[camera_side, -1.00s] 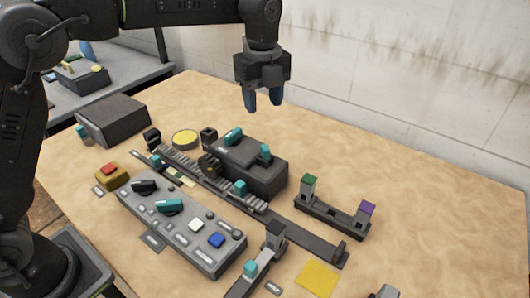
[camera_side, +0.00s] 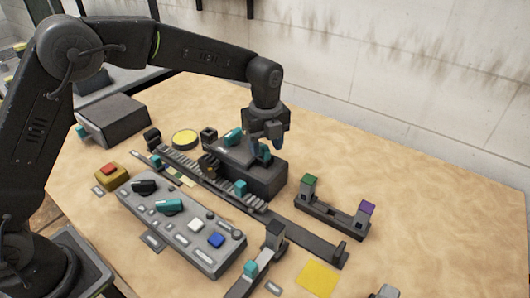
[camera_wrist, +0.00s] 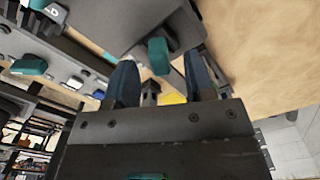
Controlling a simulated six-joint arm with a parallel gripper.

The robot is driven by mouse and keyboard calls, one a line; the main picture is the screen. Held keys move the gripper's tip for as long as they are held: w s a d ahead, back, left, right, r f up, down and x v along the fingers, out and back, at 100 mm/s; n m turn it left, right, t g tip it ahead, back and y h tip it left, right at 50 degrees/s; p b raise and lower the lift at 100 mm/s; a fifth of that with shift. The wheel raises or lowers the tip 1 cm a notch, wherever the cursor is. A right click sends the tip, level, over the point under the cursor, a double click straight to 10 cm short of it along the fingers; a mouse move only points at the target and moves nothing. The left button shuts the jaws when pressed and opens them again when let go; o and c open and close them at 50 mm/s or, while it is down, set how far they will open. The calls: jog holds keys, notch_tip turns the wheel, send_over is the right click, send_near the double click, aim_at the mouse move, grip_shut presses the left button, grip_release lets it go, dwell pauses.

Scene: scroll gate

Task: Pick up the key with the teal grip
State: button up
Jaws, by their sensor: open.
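Several teal pieces are in view, and I cannot tell for certain which is the key's grip. One small teal grip (camera_side: 264,154) stands at the right end of the dark raised box (camera_side: 262,178). My gripper (camera_side: 279,145) is directly over that end of the box, pointing down and very close to this grip. In the wrist view a teal grip (camera_wrist: 158,56) shows between the two spread blue fingers of my gripper (camera_wrist: 162,60). The fingers are apart, and no grasp on it shows. Another teal piece (camera_side: 233,136) lies on the box's left part.
A ribbed rail with a teal block (camera_side: 240,187) runs in front of the box. A grey console (camera_side: 190,237) with a teal knob (camera_side: 169,207) is nearer. A rack (camera_side: 333,217) with green and purple blocks stands at right. A yellow pad (camera_side: 317,278) lies in front.

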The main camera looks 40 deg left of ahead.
notch_tip(320, 180, down, 2)
grip_shut()
dwell(0.6)
